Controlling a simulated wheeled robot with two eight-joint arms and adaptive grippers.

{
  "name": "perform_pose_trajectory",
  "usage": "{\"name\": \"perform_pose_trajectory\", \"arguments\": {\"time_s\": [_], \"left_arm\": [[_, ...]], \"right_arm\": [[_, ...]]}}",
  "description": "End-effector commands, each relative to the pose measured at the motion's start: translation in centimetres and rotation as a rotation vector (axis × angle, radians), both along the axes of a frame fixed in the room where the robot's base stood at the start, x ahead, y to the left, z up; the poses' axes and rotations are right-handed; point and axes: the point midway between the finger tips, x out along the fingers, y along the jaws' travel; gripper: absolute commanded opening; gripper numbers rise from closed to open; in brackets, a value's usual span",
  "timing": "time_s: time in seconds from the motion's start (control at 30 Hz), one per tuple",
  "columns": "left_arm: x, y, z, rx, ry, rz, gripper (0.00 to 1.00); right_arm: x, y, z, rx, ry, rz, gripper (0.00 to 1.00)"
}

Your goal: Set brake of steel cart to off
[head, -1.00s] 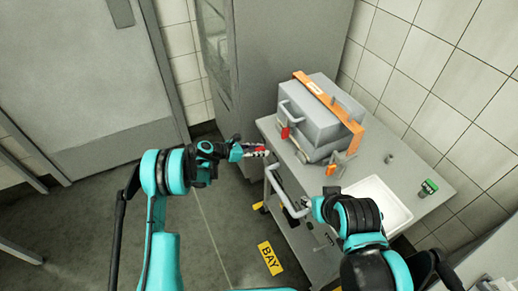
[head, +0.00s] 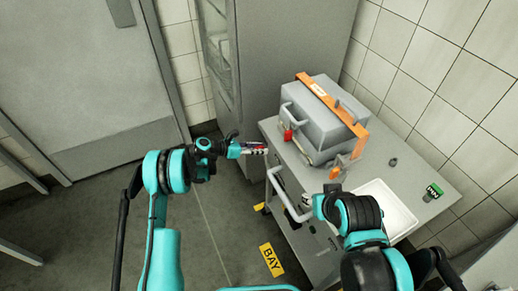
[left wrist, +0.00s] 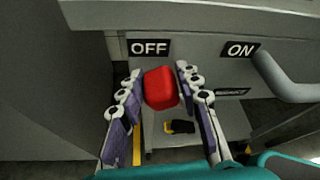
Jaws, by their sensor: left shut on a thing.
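The steel cart (head: 440,201) stands right of centre in the head view, against the tiled wall. In the left wrist view its front panel carries an OFF label (left wrist: 149,48) on the left and an ON label (left wrist: 241,49) on the right. A red brake knob (left wrist: 160,88) sits just below the OFF label, slightly to its right. My left gripper (left wrist: 161,92) is shut on this knob, a finger on each side; in the head view it is at the cart's left edge (head: 262,149). My right gripper (head: 313,203) is beside the cart's handle (head: 284,197), its fingers mostly hidden.
A grey case (head: 318,118) with an orange strap sits on the cart top, beside a white tray (head: 388,207) and a green-black device (head: 433,191). A tall grey cabinet (head: 285,50) stands behind. A yellow BAY marker (head: 271,259) lies on the floor. Floor at left is open.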

Motion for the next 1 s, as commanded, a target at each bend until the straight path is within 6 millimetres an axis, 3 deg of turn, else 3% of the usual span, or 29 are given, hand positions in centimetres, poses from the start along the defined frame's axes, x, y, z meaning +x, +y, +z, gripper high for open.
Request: {"name": "perform_pose_trajectory", "arguments": {"time_s": [0.17, 0.2, 0.27, 0.67, 1.0], "left_arm": [[0.3, 0.4, -0.2, 0.008, -0.006, 0.01, 0.0], [0.3, 0.4, -0.2, 0.008, -0.006, 0.01, 0.36], [0.3, 0.4, -0.2, 0.007, -0.005, 0.009, 0.5], [0.0, 1.0, 0.3, 0.003, -0.002, 0.007, 0.5], [-1.8, 7.3, 2.7, 0.003, -0.002, 0.009, 0.5]], "right_arm": [[0.0, 0.0, 0.0, 0.0, 0.0, 0.0, 0.4], [0.0, 0.0, 0.0, 0.0, 0.0, 0.0, 0.4], [0.0, 0.0, 0.0, 0.0, 0.0, 0.0, 0.4], [0.0, 0.0, 0.0, 0.0, 0.0, 0.0, 0.4], [0.0, 0.0, 0.0, 0.0, 0.0, 0.0, 0.4]]}}
